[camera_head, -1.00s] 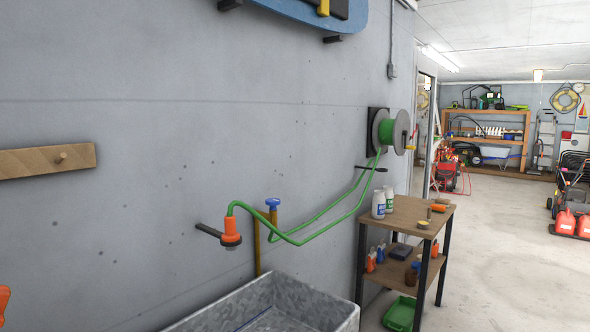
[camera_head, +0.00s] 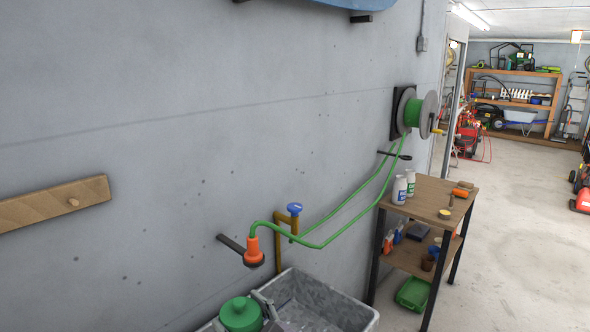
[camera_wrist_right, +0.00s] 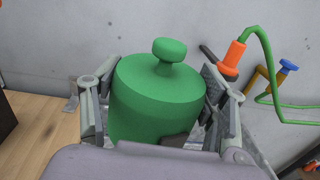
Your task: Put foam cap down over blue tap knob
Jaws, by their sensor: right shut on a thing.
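The green foam cap (camera_head: 240,315), with a small round knob on top, is at the bottom of the head view. My right gripper (camera_wrist_right: 160,105) is shut on it, with a finger on each side, and the cap fills the middle of the right wrist view (camera_wrist_right: 158,100). The blue tap knob (camera_head: 294,208) sits on top of a brass tap on the wall, bare. It also shows in the right wrist view (camera_wrist_right: 288,66) at the right. The cap is apart from the knob, nearer to me and to its left. My left gripper is not in view.
A grey trough (camera_head: 355,312) stands under the tap. A green hose (camera_head: 345,228) runs from an orange connector (camera_head: 254,252) on a wall bracket, past the tap, to a wall reel (camera_head: 410,112). A wooden side table (camera_head: 425,203) with bottles stands to the right.

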